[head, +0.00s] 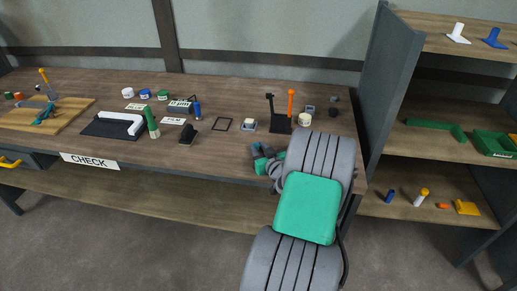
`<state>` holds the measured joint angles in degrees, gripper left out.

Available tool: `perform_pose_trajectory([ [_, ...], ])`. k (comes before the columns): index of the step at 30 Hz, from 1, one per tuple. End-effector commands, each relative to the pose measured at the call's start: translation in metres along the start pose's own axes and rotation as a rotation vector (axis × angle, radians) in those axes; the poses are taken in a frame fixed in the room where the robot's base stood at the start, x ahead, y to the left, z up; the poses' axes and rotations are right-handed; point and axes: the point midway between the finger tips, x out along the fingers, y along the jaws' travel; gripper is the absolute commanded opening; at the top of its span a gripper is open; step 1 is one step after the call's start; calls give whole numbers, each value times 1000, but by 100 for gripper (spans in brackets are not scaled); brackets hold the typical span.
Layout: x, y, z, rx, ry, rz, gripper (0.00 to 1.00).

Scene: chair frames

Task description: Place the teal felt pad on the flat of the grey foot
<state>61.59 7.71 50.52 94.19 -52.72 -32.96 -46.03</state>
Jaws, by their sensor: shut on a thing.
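My gripper (260,160) is at the table's front edge, right of the middle, beside my arm's large grey link. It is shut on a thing. Small teal patches show there, but I cannot clearly separate the teal felt pad from the gripper's own parts. A dark grey foot-like piece (188,134) stands on the table to the left of my gripper, apart from it. Its flat is too small to make out well.
Shelves (425,157) stand at the right.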

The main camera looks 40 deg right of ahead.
Motion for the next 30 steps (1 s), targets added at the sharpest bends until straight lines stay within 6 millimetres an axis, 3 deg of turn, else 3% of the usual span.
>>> perform_pose_trajectory([
  [1, 1, 0, 3, 0, 0, 0, 0],
  [2, 0, 0, 1, 0, 0, 0, 29],
  [9, 0, 0, 1, 0, 0, 0, 48],
  [20, -1, 0, -4, 2, -3, -1, 48],
  [30, -68, -1, 4, 1, 0, 4, 48],
])
